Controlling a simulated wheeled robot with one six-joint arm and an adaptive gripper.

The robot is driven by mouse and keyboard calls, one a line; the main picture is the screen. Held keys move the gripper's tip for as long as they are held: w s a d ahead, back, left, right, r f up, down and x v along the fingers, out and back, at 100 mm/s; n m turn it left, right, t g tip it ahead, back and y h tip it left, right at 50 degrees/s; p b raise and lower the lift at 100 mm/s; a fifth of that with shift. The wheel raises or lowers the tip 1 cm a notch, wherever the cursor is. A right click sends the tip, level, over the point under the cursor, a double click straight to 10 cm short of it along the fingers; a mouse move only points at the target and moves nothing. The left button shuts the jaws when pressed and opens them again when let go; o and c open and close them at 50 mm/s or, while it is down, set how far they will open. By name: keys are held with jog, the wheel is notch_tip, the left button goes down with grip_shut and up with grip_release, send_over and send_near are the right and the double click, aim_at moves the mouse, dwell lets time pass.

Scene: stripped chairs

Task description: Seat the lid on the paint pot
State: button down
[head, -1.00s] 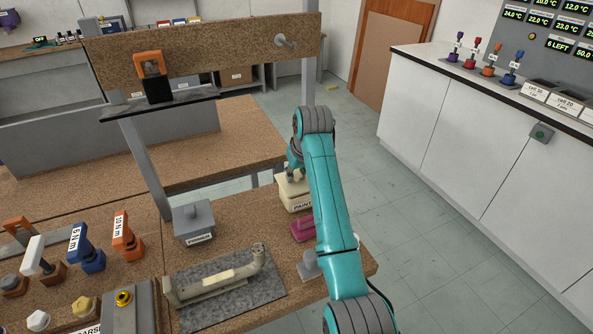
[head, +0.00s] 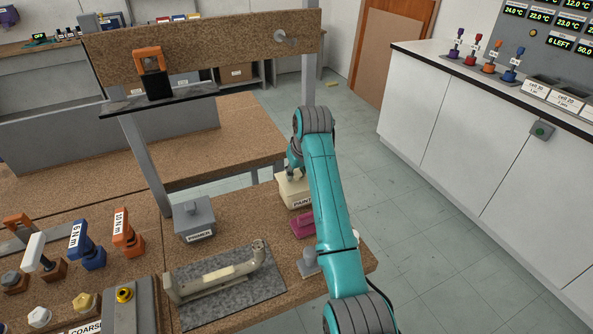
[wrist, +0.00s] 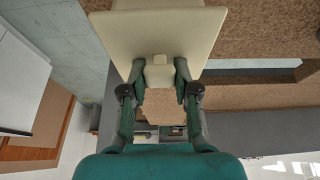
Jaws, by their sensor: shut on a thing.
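The cream paint pot (head: 297,201) stands near the far right edge of the workbench, its label partly hidden by my arm. The cream square lid (wrist: 157,28) fills the top of the wrist view, with its small square knob (wrist: 160,74) between my fingers. My gripper (wrist: 160,82) is shut on this knob. In the head view my gripper (head: 294,174) is directly above the pot, largely covered by my arm. The lid is at or just over the pot's top; I cannot tell whether it sits flush.
A grey lidded primer pot (head: 195,220) stands to the left. A magenta block (head: 303,226) and a grey knobbed piece (head: 308,264) lie close to my arm. A pale handle (head: 220,277) rests on a grey mat. An upright post (head: 309,60) rises behind.

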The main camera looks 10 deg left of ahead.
jog(key=shift+f, duration=0.4)
jog(key=c, duration=0.8)
grip_release()
jog(key=shift+r, duration=0.1)
